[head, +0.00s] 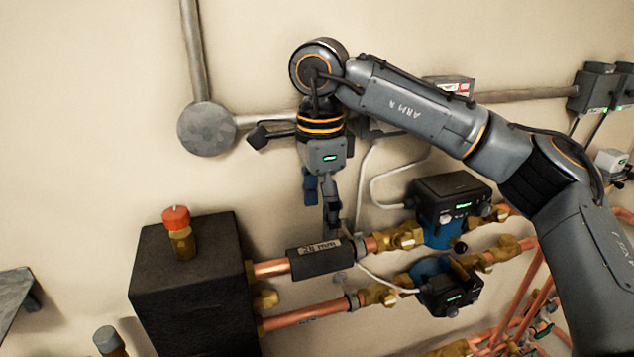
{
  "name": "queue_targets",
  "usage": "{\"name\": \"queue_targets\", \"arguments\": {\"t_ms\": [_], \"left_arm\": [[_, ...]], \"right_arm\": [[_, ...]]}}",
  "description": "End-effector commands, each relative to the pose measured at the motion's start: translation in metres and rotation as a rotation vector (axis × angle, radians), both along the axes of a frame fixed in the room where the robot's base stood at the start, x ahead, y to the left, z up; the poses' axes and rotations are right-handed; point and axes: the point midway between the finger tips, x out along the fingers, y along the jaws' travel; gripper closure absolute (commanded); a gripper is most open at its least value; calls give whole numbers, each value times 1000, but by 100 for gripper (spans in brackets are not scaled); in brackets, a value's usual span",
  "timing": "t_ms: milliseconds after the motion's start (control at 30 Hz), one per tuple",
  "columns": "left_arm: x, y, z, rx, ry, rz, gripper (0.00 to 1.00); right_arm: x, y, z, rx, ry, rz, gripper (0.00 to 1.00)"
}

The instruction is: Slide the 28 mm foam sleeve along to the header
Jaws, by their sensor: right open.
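The dark foam sleeve (318,263), with a "28 mm" label on top, sits around the upper copper pipe. A short stretch of bare copper (271,268) shows between its left end and the black block-shaped header (185,285). My right gripper (333,228) points down just above the sleeve's right end. It is open with nothing seen in it; its fingers overlap in this view, and I cannot tell whether they touch the sleeve. My left gripper is not in view.
Brass valves (403,237) and an upper pump (447,205) stand right of the sleeve. A lower copper pipe (305,315) runs below it to a second pump (450,290). A red-capped brass fitting (178,232) rises from the header. Grey cables hang behind my gripper.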

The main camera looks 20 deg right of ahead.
Motion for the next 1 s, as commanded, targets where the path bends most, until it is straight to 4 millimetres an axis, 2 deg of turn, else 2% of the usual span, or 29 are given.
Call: {"name": "queue_targets", "arguments": {"t_ms": [133,300,400,500,900,1000], "left_arm": [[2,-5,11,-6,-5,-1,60],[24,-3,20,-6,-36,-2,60],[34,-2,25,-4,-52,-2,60],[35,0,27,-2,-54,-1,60],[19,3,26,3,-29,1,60],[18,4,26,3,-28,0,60]], "right_arm": [[-1,0,-28,0,4,0,22],[-1,0,-59,1,4,0,22],[-1,0,-72,1,3,0,22],[-1,0,-82,1,2,-1,22],[-1,0,-90,1,0,-1,22],[-1,0,-90,1,0,-1,43]]}}
